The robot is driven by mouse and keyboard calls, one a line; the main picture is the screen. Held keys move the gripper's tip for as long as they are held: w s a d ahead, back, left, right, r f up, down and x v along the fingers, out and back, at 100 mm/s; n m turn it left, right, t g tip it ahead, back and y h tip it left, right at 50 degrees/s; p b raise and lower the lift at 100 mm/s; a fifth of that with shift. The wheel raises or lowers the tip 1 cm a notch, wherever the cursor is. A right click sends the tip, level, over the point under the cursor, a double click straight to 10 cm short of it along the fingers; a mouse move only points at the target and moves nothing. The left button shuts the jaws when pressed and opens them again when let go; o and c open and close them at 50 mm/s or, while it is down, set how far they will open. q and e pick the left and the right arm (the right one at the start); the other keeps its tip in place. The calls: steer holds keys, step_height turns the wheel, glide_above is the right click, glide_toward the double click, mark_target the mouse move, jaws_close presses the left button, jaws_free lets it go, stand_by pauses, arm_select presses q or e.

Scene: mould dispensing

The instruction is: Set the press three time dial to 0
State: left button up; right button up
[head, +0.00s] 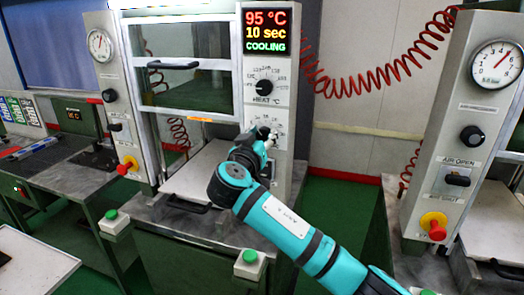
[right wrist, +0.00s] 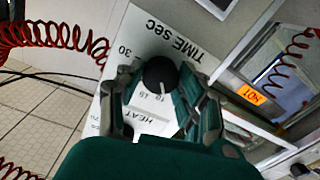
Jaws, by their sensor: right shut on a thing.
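The press with the lit display (head: 265,31) stands in the middle of the head view. The display reads 95 °C, 10 sec, COOLING. Its time dial is a black round knob (right wrist: 160,73) with a white pointer line, on a white panel marked "TIME sec" in the right wrist view. My right gripper (head: 268,138) is at this dial, with its two fingers on either side of the knob, shut on it. In the head view the gripper hides most of the dial, and only part of its scale shows. My left gripper is in neither view.
The heat dial (head: 264,87) sits just above the time dial. A glass-fronted door (head: 185,85) with a black handle is to the left. A red coiled hose (head: 375,80) hangs to the right. Another control column (head: 470,140) with a gauge stands at the far right.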

steer(key=shift+f+n+b, duration=0.25)
steer(key=shift+n+b, duration=0.35)
steer(key=shift+n, duration=0.2)
steer(key=shift+r+n, duration=0.15)
steer(key=shift+n, duration=0.35)
steer(key=n+p, duration=0.1)
steer(key=n, duration=0.2)
steer(key=shift+r, duration=0.1)
arm_select(q)
steer(key=shift+p, duration=0.75)
arm_select(e)
steer(key=shift+n+g, duration=0.3)
steer(key=shift+n, duration=1.7)
steer(key=o, duration=1.1)
steer(key=shift+o, duration=0.2)
